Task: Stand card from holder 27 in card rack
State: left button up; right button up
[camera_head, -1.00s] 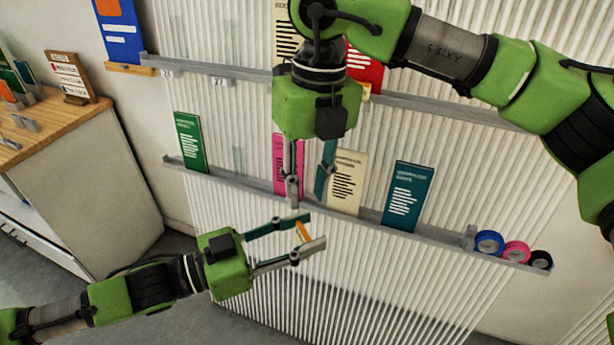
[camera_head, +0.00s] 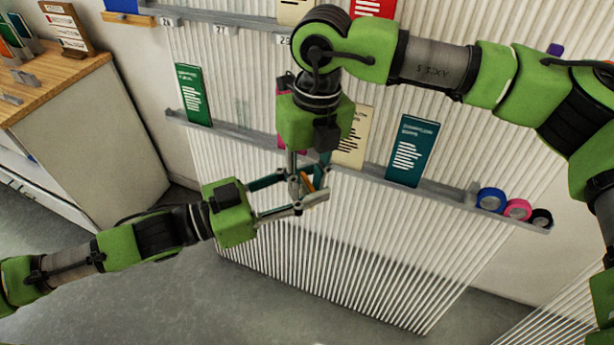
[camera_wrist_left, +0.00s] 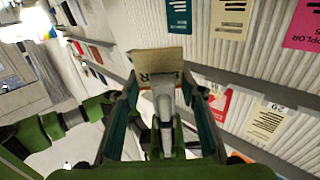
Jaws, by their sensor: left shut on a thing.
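My left gripper (camera_head: 310,187) is shut on a small piece that shows orange edge-on in the head view. In the left wrist view a tan card-like piece (camera_wrist_left: 158,62) with dark lettering stands between its fingers. My right gripper (camera_head: 307,166) points down from above, its fingers apart, at the left gripper's fingertips. A grey finger of it crosses in front of the tan piece in the wrist view; contact is unclear. The label of holder 27 (camera_head: 220,29) is on the upper rail, with no card visible above it. A slotted grey rack (camera_head: 22,77) with cards stands on the wooden counter.
The lower rail (camera_head: 450,194) carries a green card (camera_head: 193,95), a cream card (camera_head: 355,137), a teal card (camera_head: 412,150) and tape rolls (camera_head: 517,210). A menu stand (camera_head: 66,28) is on the counter (camera_head: 60,82). The floor in front is clear.

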grip_shut()
pick_arm(q)
jog(key=o, duration=0.8)
